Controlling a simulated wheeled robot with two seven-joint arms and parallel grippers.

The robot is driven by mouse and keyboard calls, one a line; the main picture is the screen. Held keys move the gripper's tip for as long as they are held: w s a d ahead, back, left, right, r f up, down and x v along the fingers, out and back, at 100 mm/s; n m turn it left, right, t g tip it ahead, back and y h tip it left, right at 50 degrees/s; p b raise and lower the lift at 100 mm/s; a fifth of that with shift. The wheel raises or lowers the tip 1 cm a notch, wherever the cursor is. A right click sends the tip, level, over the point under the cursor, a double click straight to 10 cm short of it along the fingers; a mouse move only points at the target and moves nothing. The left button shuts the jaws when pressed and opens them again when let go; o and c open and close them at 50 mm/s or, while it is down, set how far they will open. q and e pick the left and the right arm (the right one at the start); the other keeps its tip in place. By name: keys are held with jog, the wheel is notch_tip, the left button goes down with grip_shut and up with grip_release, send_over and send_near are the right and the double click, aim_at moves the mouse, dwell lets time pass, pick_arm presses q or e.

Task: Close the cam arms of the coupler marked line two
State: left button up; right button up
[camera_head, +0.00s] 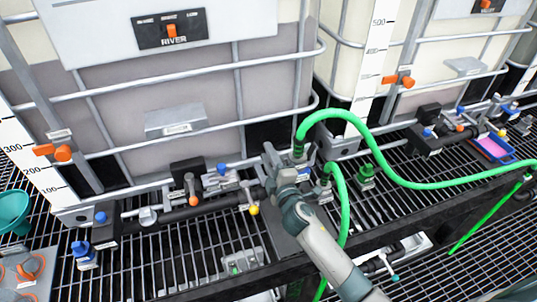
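Two green hose ends stand near the middle. One hose coupler (298,151) is at the upper end of my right gripper, and a second coupler (325,183) is just right of my forearm. I cannot read which is marked line two, and the cam arms are too small to tell open from shut. My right gripper (277,163) reaches up from the lower right to beside the first coupler. Its fingers are partly hidden, so I cannot tell whether it touches or grips anything. My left gripper is not in view.
A caged tote marked RIVER (180,110) stands behind, with another tote (400,60) to its right. A dark pipe (215,206) with valves runs along the front. A green fitting (366,173) stands on the grating right of the couplers. A green hose (400,178) arches across the right side.

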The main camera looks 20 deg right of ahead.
grip_shut()
jog(key=shift+r+m, duration=0.15)
jog(key=shift+m, duration=0.15)
jog(key=shift+d+r+m+p, duration=0.4)
jog(key=shift+d+r+m, duration=0.15)
jog(key=shift+m, duration=1.35)
jog(key=shift+d+r+m+p, duration=0.35)
jog(key=shift+d+r+m, duration=0.15)
jog(key=shift+m, duration=1.4)
jog(key=shift+d+r+m+p, duration=0.4)
jog(key=shift+d+r+m, duration=0.15)
jog(key=shift+m, duration=1.35)
